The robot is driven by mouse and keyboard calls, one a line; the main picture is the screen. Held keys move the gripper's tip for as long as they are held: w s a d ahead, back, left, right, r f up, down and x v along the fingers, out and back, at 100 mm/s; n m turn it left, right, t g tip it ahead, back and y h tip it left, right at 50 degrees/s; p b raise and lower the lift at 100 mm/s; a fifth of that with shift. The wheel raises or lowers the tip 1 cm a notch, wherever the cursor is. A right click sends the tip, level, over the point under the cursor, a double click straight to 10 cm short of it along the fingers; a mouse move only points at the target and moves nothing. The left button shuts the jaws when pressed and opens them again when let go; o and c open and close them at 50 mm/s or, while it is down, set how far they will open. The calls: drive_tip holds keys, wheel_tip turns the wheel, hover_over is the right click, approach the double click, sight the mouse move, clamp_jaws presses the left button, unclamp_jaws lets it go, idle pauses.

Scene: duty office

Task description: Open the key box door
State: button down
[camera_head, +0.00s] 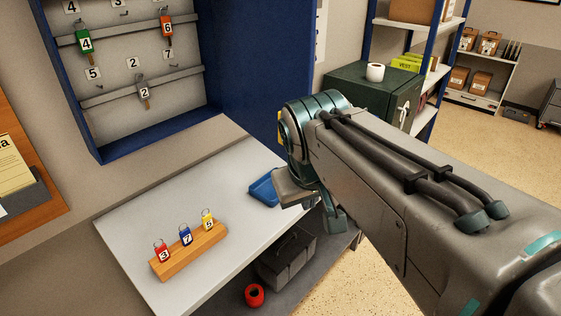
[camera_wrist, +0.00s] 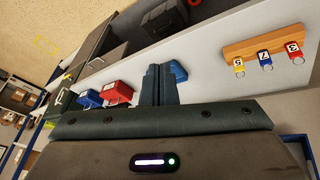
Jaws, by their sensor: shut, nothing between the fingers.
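The blue key box (camera_head: 125,150) is on the wall at the upper left in the head view. Its front is uncovered, showing numbered hooks, a green key tag (camera_head: 85,43), an orange tag (camera_head: 167,26) and a grey tag (camera_head: 144,94). A broad blue panel (camera_head: 245,70), apparently its door, stands out at the right of the box. My arm's end is just right of this panel's lower edge; contact cannot be told. My gripper (camera_wrist: 161,68) has its fingers together and empty in the wrist view, over the desk. The fingers are hard to make out in the head view.
A grey toolbox (camera_head: 287,257) and red roll (camera_head: 254,295) are lower down. A green cabinet (camera_head: 372,87) stands behind my arm.

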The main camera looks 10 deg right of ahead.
drive_tip(key=w+a+r+n+t+h+b, duration=0.2)
drive_tip(key=w+a+r+b, duration=0.3)
drive_tip(key=w+b, duration=0.2)
drive_tip(key=w+d+f, duration=0.6)
drive_tip(key=w, duration=0.1)
drive_tip(key=shift+w+d+f, duration=0.25)
drive_tip(key=shift+w, duration=0.1)
drive_tip(key=shift+d, duration=0.1)
